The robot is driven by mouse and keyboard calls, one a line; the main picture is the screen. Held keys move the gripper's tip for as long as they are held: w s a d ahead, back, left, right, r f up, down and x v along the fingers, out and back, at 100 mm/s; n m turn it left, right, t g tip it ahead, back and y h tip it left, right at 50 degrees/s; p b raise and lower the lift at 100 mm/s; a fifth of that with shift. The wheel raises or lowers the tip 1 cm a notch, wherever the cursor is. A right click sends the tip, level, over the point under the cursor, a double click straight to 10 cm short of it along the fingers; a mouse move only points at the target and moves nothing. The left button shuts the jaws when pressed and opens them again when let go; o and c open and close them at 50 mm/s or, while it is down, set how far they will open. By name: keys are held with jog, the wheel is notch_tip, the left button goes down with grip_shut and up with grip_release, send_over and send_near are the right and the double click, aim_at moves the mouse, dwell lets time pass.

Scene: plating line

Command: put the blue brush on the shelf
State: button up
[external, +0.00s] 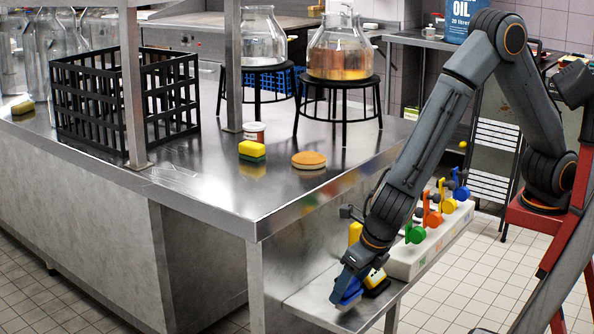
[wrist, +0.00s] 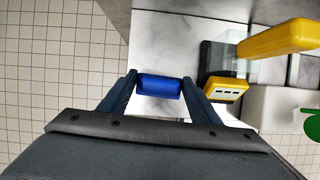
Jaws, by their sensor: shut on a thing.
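My gripper (wrist: 160,82) is shut on the blue brush (wrist: 160,87), which shows as a bright blue block between the two fingertips in the wrist view. In the external view my gripper (external: 347,290) and the blue brush (external: 346,297) are low at the front, over the left part of the narrow steel shelf (external: 310,297). The shelf (wrist: 170,40) lies behind the brush in the wrist view. I cannot tell whether the brush touches the shelf. The fingers hide part of the brush.
A yellow and black item (wrist: 225,90) stands close right of my gripper. Beyond it is a white block (external: 415,258) with several coloured handles. The steel counter (external: 215,190) rises beside the shelf, holding a black crate (external: 85,105), a sponge (external: 252,150) and glass jars on stools.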

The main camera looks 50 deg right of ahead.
jog(key=shift+f, duration=0.75)
jog(key=shift+f, duration=0.1)
jog(key=o, duration=1.1)
jog(key=shift+o, duration=0.2)
jog(key=p+v, duration=0.2)
jog(key=v, duration=1)
